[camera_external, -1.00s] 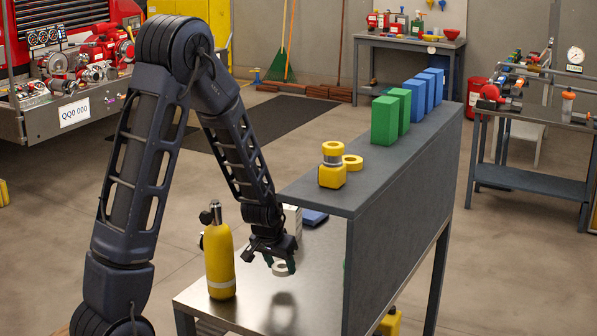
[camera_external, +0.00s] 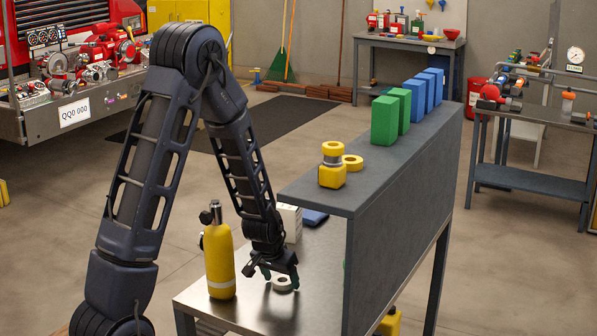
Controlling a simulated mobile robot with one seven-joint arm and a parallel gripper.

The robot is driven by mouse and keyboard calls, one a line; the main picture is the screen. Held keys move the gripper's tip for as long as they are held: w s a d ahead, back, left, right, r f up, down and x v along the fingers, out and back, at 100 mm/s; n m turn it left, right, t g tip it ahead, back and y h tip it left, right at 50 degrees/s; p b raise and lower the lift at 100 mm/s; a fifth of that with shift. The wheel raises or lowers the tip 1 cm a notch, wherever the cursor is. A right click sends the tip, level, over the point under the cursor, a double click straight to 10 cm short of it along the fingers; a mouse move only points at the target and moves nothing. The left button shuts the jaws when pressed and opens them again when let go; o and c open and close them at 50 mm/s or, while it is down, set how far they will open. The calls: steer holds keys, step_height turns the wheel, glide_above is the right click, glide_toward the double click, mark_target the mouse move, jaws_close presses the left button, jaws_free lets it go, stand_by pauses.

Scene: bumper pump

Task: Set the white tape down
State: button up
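The white tape (camera_external: 282,284) is a small pale ring at the metal tabletop (camera_external: 255,314), right of the yellow cylinder. It looks level and appears to rest on the surface. My gripper (camera_external: 281,277) points down right over it, with dark green fingertips at either side of the ring. I cannot tell whether the fingers still press on the tape or stand slightly apart from it. The fingers and wrist hide part of the tabletop behind.
A yellow cylinder (camera_external: 220,267) stands close left of my gripper. A white box (camera_external: 291,222) and a blue item (camera_external: 314,217) lie behind. The raised grey shelf (camera_external: 405,165) on the right holds yellow tape rolls, a yellow block, and green and blue boxes. The front tabletop is clear.

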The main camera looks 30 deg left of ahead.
steer(key=shift+r, duration=0.1)
steer(key=s+a+f+v, duration=0.1)
steer(key=s+v, duration=0.2)
steer(key=v, duration=1.2)
steer(key=s+a+f+v, duration=0.1)
steer(key=s+v, duration=0.2)
steer(key=v, duration=1.2)
steer(key=s+r, duration=0.3)
steer(key=s, duration=0.4)
steer(key=s+a+r, duration=0.1)
steer(key=s+r, duration=0.3)
steer(key=s, duration=0.4)
steer(key=shift+a, duration=0.25)
